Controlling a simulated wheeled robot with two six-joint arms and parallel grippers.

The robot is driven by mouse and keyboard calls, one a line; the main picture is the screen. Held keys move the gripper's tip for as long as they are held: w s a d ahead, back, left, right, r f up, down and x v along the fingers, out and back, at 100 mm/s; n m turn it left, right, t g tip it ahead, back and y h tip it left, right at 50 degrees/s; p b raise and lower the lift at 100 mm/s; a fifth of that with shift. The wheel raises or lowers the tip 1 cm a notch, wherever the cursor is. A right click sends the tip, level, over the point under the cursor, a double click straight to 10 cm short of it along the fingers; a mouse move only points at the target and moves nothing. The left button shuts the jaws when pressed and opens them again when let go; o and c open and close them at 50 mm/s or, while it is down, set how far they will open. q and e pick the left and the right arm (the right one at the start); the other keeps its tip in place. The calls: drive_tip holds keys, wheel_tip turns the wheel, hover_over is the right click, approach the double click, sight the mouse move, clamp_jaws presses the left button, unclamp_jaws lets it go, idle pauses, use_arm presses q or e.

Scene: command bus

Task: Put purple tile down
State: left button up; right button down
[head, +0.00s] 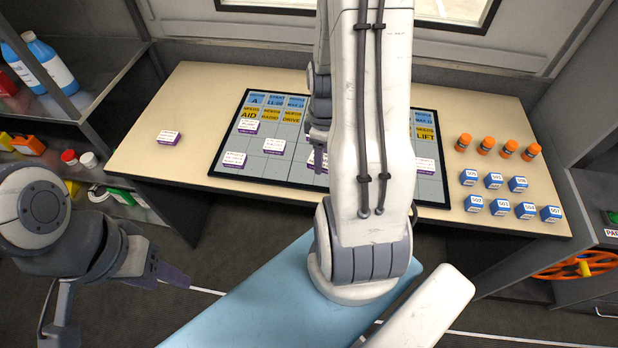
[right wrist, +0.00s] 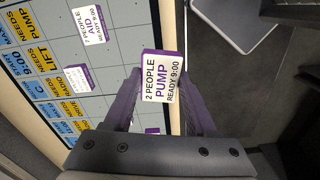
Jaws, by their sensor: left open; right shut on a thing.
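My right gripper (right wrist: 165,100) is shut on a white purple-edged tile (right wrist: 162,78) reading "2 PEOPLE PUMP READY 9:00". In the right wrist view the held tile overlaps the table's front edge, beside the gridded board (right wrist: 110,75). In the head view my right arm covers the middle of the board (head: 213,172), and the right gripper (head: 319,135) shows only partly. Other purple-edged tiles lie on the board, including one at its upper left (head: 248,126) and an "AID" tile (right wrist: 88,25). My left gripper (head: 172,275) is open and empty in front of the table, low at left.
One purple-edged tile (head: 168,137) lies on the table left of the board. Several orange-capped cylinders (head: 487,143) and several blue numbered blocks (head: 501,207) stand at the right. Shelves with bottles (head: 50,65) are at far left. Bare tabletop (head: 190,95) shows at the left.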

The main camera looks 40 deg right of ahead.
drive_tip(key=s+d+n, duration=0.2)
drive_tip(key=s+d, duration=0.2)
drive_tip(key=s, duration=0.1)
hover_over(310, 173)
wheel_tip(310, 173, down, 7)
drive_tip(key=shift+w+r+p, duration=0.1)
drive_tip(key=shift+r+p, duration=0.05)
drive_tip(key=shift+p, duration=0.3)
wheel_tip(310, 173, down, 4)
drive_tip(key=shift+r+p, duration=0.15)
drive_tip(key=shift+p, duration=0.25)
drive_tip(key=shift+f, duration=0.2)
drive_tip(key=shift+f, duration=0.2)
drive_tip(key=shift+c, duration=1.1)
unclamp_jaws()
drive_tip(key=shift+r, duration=0.1)
